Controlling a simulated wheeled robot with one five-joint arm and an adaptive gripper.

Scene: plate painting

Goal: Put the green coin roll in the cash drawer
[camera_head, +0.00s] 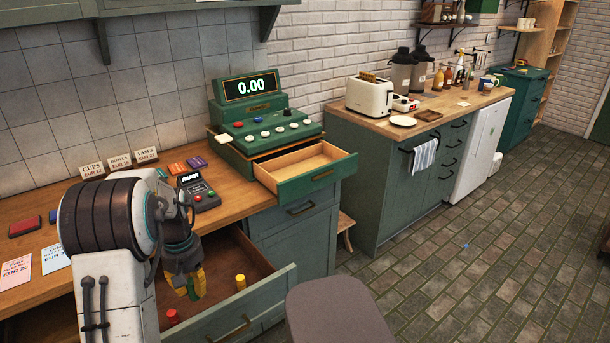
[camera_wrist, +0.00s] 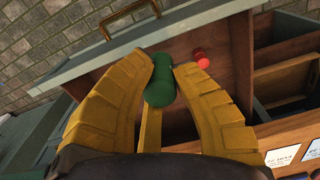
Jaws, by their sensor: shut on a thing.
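The green coin roll (camera_wrist: 160,82) is between the yellow fingers of my gripper (camera_wrist: 163,75) in the wrist view. My gripper is shut on it. In the head view my gripper (camera_head: 194,286) points down into the open lower wooden drawer (camera_head: 232,252); the green roll cannot be made out there. The cash drawer (camera_head: 318,182) is pulled out under the green cash register (camera_head: 262,125), above and to the right of my gripper. Its visible wooden inside looks empty.
A card terminal (camera_head: 198,192) sits on the counter left of the register. A grey seat (camera_head: 338,312) stands in front, right of the lower drawer.

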